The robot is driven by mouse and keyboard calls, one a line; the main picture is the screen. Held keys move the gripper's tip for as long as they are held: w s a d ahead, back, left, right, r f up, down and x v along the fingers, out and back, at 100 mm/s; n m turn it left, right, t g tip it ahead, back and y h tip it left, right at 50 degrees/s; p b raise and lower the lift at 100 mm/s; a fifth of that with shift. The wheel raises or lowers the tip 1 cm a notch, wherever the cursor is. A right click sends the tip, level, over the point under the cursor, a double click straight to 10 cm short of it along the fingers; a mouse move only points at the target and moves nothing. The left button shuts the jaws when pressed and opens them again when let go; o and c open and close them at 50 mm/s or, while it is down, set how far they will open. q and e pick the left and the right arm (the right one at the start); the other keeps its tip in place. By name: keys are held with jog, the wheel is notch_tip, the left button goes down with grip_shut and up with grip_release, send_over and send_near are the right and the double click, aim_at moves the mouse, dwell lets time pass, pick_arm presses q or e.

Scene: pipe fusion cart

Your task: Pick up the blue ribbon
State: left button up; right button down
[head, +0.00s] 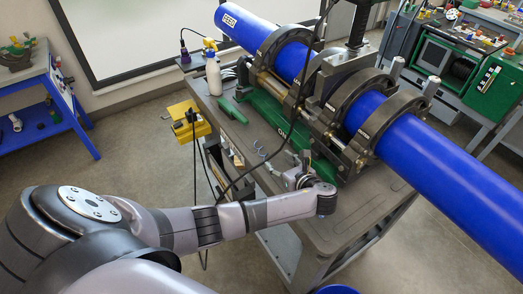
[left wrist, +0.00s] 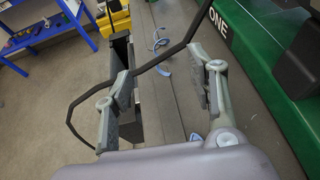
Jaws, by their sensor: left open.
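A thin, curled, pale blue ribbon (head: 258,149) lies on the grey cart top beside the green machine base. In the left wrist view the ribbon (left wrist: 158,42) lies ahead of the fingertips, between the black box edge and the green base. A smaller pale blue piece (left wrist: 196,137) shows nearer, close to the right finger. My left gripper (head: 298,172) is over the cart; in its wrist view the gripper (left wrist: 168,85) has its fingers apart and nothing held between them. My right gripper is not in view.
A black cable (left wrist: 150,66) crosses in front of the left gripper's fingers. The green fusion machine (head: 270,118) with clamps and a long blue pipe (head: 420,150) stands right of the ribbon. A spray bottle (head: 213,75) and yellow box (head: 187,124) are farther off.

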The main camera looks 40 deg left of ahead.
aim_at(261, 148)
pick_arm(q)
jog(key=x, duration=1.3)
jog(key=shift+f, duration=0.15)
jog(key=shift+s, duration=0.1)
jog(key=shift+c, duration=0.2)
jog(key=c, duration=0.8)
